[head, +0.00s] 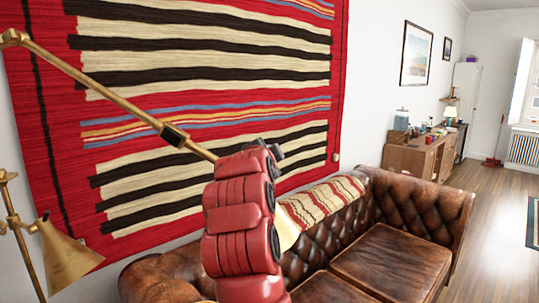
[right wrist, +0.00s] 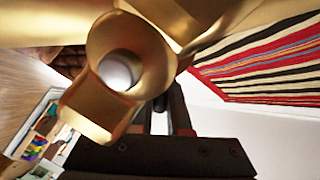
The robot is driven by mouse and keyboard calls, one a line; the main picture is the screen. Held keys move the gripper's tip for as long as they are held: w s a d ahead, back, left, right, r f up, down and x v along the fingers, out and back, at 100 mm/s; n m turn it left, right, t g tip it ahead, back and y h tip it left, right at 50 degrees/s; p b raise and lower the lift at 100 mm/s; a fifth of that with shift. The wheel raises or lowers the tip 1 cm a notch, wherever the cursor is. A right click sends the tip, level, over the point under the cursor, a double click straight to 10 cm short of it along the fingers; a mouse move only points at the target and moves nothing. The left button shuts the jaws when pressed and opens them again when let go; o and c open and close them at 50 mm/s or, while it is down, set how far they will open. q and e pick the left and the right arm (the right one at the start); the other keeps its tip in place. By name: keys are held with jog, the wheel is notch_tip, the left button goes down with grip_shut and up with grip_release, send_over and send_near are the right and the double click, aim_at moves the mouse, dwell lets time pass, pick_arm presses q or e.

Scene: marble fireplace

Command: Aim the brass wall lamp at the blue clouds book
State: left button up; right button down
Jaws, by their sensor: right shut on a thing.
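The brass wall lamp's long arm (head: 110,97) slants down across the striped wall hanging, with a dark joint partway along. Its far end passes behind my red right arm, where a bright, pale yellow patch of the shade (head: 287,230) shows. In the right wrist view the brass shade (right wrist: 150,55) is close, with a round white bulb inside it. My right gripper (right wrist: 160,112) is shut on the lamp; the exact grip point is hard to see, and my arm hides it in the head view. I cannot make out the blue clouds book. My left gripper is out of view.
Another brass lamp with a cone shade (head: 68,255) stands at the lower left. A brown leather sofa (head: 395,255) with a striped throw (head: 322,200) is below the hanging. A wooden desk (head: 420,155) with small items stands farther back. Wooden floor is open at the right.

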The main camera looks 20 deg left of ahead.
jog(key=c, duration=0.9)
grip_release()
jog(key=shift+d, duration=0.1)
jog(key=shift+o, duration=0.2)
jog(key=shift+s, duration=0.25)
jog(key=s+d+r+b, duration=0.2)
jog(key=s+b, duration=0.2)
jog(key=s, duration=1.2)
jog(key=shift+s+r+b, duration=0.3)
jog(key=shift+b, duration=0.05)
